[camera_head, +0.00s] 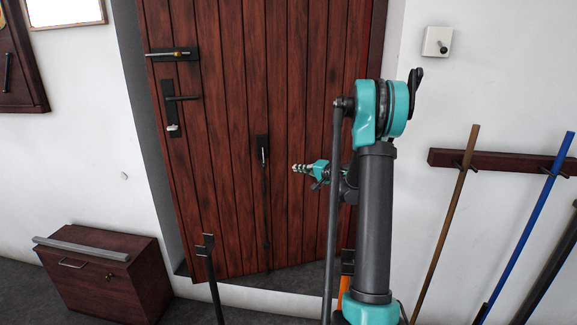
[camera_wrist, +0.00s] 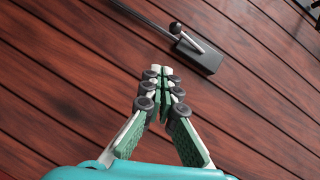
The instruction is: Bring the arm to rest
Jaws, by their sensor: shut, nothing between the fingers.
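My gripper (camera_head: 303,168) is held out in front of the brown plank door (camera_head: 222,150), right of the door's middle in the head view. In the wrist view my gripper (camera_wrist: 161,72) points toward the planks, with its green-padded fingers together and nothing between them. My teal and grey arm stands upright in the head view and hides part of the door's right side.
The door also bears a horizontal bolt (camera_head: 172,54) and a lever handle (camera_head: 181,98). A wooden chest (camera_head: 105,283) with a grey bar (camera_head: 80,249) on top stands at left. At right, a wall rack (camera_head: 500,161) holds several poles. A white switch box (camera_head: 437,42) is above it.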

